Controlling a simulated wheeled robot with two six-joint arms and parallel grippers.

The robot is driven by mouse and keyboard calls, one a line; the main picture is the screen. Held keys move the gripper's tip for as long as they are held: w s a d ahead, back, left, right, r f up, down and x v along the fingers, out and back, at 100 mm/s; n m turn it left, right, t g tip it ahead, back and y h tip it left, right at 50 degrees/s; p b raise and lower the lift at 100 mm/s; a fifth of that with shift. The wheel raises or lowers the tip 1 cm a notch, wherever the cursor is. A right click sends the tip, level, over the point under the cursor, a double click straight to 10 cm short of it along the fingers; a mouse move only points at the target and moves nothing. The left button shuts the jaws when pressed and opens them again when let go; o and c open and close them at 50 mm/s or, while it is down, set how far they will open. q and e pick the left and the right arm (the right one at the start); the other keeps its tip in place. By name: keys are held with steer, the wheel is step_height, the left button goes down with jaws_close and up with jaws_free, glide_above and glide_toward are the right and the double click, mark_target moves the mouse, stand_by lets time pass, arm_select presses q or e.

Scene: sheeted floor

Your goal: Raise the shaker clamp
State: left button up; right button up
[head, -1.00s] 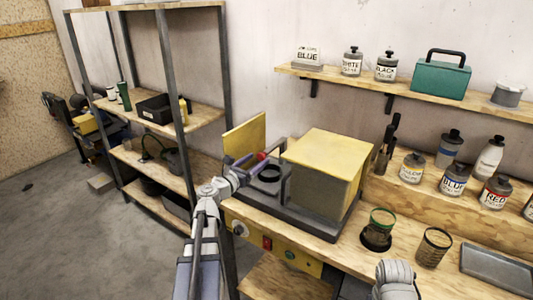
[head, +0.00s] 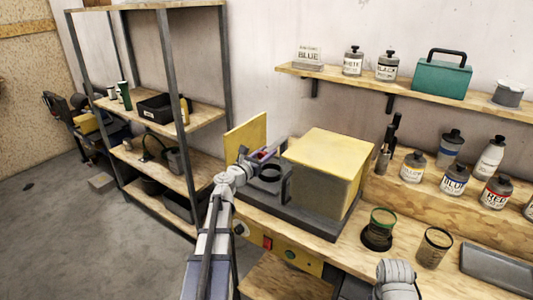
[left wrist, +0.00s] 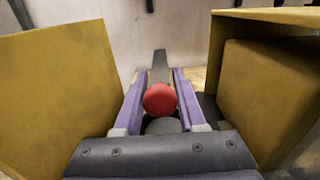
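The shaker (head: 320,175) stands on the bench as a yellow-topped box on a dark base, its yellow door (head: 246,135) swung open at the left. Its clamp is a dark bar (left wrist: 160,68) with a round red knob (left wrist: 160,99) in the left wrist view, above a dark round plate (head: 270,173). My left gripper (head: 264,156) is at the clamp, between door and housing. In the left wrist view its two purple fingers (left wrist: 160,90) stand apart, one on each side of the knob; I cannot tell whether they touch it.
A green-rimmed cup (head: 380,226), a second cup (head: 434,246) and a grey tray (head: 497,270) stand on the bench at right. Paint bottles (head: 455,180) line the back. The open door and the housing leave a narrow gap around my left gripper.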

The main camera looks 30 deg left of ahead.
arm_select(q)
jaws_close()
stand_by(0.9)
